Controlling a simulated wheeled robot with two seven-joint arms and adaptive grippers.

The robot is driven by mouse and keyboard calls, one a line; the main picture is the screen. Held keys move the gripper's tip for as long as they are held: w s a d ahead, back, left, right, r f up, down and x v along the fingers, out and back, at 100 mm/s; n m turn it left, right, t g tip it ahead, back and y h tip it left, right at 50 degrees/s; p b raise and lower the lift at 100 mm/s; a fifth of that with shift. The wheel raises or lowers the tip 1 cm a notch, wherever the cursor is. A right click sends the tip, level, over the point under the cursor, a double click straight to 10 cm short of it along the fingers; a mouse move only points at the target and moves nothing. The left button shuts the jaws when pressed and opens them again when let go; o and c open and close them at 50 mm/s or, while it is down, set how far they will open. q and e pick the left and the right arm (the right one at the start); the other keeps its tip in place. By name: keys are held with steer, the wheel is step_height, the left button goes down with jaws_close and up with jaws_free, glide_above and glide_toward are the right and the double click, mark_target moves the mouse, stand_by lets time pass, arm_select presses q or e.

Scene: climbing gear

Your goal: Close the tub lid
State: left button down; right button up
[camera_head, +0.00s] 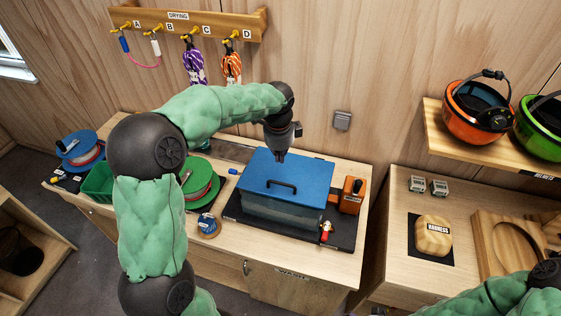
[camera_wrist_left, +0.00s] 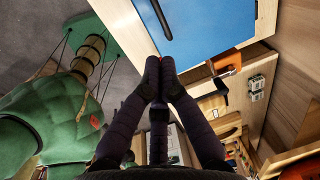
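The blue tub lid (camera_head: 306,174) lies flat over the clear tub (camera_head: 278,212), with a black handle (camera_head: 281,187) on its top. I see no gap between lid and tub from here. My left gripper (camera_head: 281,157) points down at the lid's far edge; I cannot tell whether it touches. In the left wrist view the fingertips (camera_wrist_left: 160,66) are together with nothing between them, and the lid (camera_wrist_left: 205,25) shows beyond them. My right arm shows only at the bottom right of the head view; its gripper is out of sight.
The tub stands on a dark mat (camera_head: 236,212) on the bench. An orange device (camera_head: 352,195) and a small red-and-white item (camera_head: 326,231) are right of it. Green (camera_head: 199,182) and blue (camera_head: 80,148) reels are left. A wooden rack (camera_head: 187,24) hangs above.

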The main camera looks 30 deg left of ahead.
arm_select(q)
steer(key=shift+m, duration=0.3)
steer(key=f, duration=0.4)
steer(key=f+p, duration=0.1)
steer(key=f, duration=0.3)
steer(key=w+f, duration=0.1)
steer(key=f, duration=0.4)
steer(key=shift+w+a+f+p, duration=0.1)
steer(key=shift+a+p, duration=0.1)
steer(key=shift+p, duration=0.1)
steer(key=f+b, duration=0.1)
steer(key=s+f+b, duration=0.1)
steer(key=f, duration=0.1)
steer(key=shift+d, duration=0.15)
steer(key=shift+s+d, duration=0.1)
steer(key=shift+s, duration=0.1)
